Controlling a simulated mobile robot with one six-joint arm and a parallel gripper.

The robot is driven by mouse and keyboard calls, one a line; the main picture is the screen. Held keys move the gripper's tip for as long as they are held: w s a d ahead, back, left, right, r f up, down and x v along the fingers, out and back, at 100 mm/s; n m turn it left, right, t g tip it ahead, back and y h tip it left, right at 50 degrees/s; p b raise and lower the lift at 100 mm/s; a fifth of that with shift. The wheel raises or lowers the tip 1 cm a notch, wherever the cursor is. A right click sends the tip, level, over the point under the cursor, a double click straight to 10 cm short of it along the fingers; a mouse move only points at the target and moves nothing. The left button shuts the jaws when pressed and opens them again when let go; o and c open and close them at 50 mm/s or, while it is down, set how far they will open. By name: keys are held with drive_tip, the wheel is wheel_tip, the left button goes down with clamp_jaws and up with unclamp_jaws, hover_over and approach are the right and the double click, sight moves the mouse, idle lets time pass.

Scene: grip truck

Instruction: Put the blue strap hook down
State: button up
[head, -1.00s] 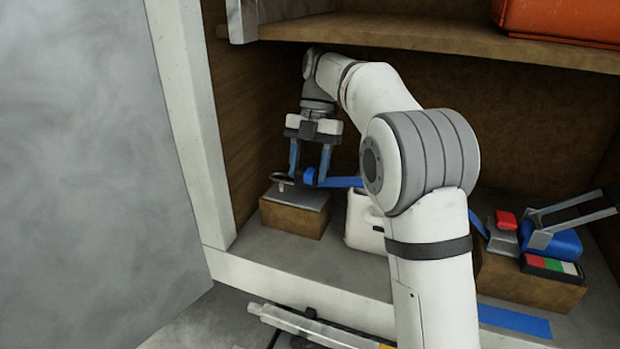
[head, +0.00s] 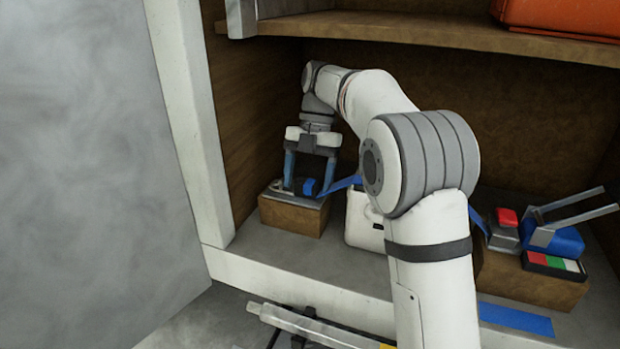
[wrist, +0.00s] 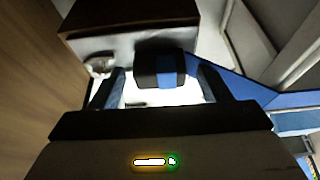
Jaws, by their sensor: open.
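The blue strap hook (head: 309,186) rests on the grey top plate of a small brown block (head: 292,217) at the left of the shelf. Its blue strap (head: 342,184) runs off to the right, behind my arm. My gripper (head: 305,190) is open, pointing down, with its two blue fingers on either side of the hook. In the wrist view the dark and blue hook body (wrist: 160,72) lies between the spread fingers, with gaps at both sides. The metal end of the hook is hard to make out.
A white container (head: 362,220) stands just right of the block. At the right, another brown block (head: 525,280) carries a blue ratchet (head: 552,240), a red item (head: 507,217) and a coloured panel (head: 552,265). The wooden side wall (head: 255,120) is close on the left.

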sight(307, 181)
drive_tip(key=p+v, duration=0.2)
drive_tip(key=v, duration=0.3)
drive_tip(key=shift+s+a, duration=0.1)
drive_tip(key=w+d+p, duration=0.4)
drive_tip(key=w+p, duration=0.3)
drive_tip(key=w, duration=0.4)
drive_tip(key=shift+w+d+p, duration=0.15)
drive_tip(key=shift+w+p, duration=0.05)
drive_tip(key=shift+p, duration=0.2)
drive_tip(key=shift+r, duration=0.1)
